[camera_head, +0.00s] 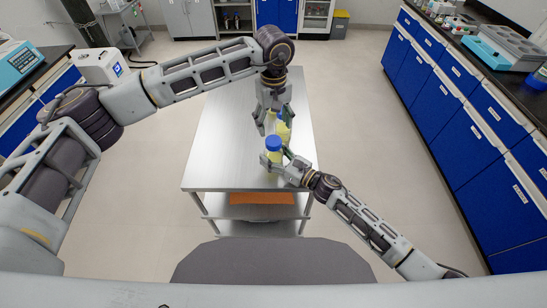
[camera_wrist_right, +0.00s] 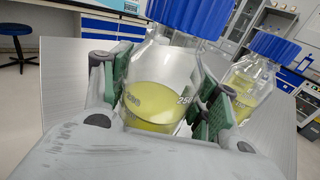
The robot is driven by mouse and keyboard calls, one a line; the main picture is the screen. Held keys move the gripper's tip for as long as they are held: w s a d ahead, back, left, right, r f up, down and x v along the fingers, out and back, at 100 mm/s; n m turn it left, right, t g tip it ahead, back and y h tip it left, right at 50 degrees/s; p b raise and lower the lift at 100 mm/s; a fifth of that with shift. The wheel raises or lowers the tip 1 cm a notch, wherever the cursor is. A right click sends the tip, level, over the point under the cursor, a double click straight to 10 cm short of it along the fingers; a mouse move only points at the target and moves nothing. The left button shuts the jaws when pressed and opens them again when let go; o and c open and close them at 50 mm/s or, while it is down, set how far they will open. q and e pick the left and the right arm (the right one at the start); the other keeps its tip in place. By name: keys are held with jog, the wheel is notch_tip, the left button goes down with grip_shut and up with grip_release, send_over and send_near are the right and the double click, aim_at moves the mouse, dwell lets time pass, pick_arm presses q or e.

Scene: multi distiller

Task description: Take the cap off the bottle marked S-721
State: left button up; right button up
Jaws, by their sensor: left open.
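A clear bottle of yellow liquid with a blue cap (camera_head: 273,143) stands on the steel table near its front right. In the right wrist view this bottle (camera_wrist_right: 160,95) shows a 250 mark, and its blue cap (camera_wrist_right: 196,14) is on. No S-721 label can be read. My right gripper (camera_wrist_right: 165,108) has its green pads against both sides of the bottle body. My left gripper (camera_head: 274,122) is open and empty, pointing down above and behind this bottle. A second blue-capped bottle (camera_head: 284,131) stands just behind, partly hidden by the left gripper; it also shows in the wrist view (camera_wrist_right: 250,80).
The steel table (camera_head: 225,150) is clear on its left side. Blue cabinets with a dark counter (camera_head: 475,100) run along the right. The floor around the table is free.

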aim_at(274, 140)
pick_arm(q)
jog(key=shift+f, duration=0.1)
pick_arm(e)
grip_shut()
pick_arm(q)
jog(key=shift+m, duration=2.2)
jog(key=m, duration=0.4)
jog(key=shift+m, duration=0.3)
jog(key=shift+f, duration=3.95)
jog(key=c, duration=1.1)
